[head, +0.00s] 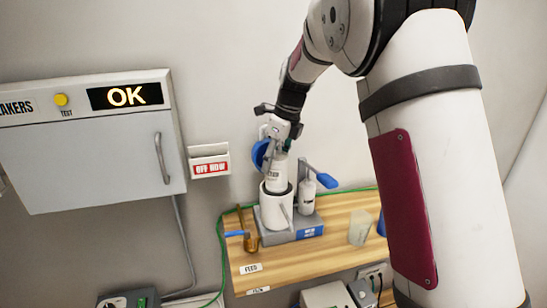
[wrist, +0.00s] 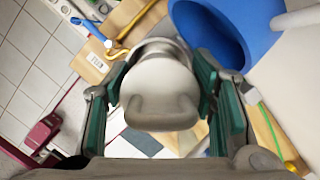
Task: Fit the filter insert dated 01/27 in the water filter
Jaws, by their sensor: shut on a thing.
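My gripper (head: 278,146) is shut on a white filter insert (head: 276,174), which is upright with dark print too small to read. In the wrist view the insert's pale top with a loop handle (wrist: 160,100) sits between the teal finger pads. The water filter's white housing (head: 275,212) stands on a grey base (head: 306,228). The insert's lower end is at the housing's dark-rimmed mouth; how deep it sits, I cannot tell. A blue round part (head: 260,154), seemingly the open lid, stands behind my gripper; it shows large in the wrist view (wrist: 205,30).
A smaller white cylinder (head: 307,196) and a blue-ended lever (head: 327,181) stand right of the housing. A brass fitting with a blue handle (head: 250,238) is at left. A clear cup (head: 360,228) stands on the wooden shelf (head: 345,250). A breaker box (head: 90,145) hangs at left.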

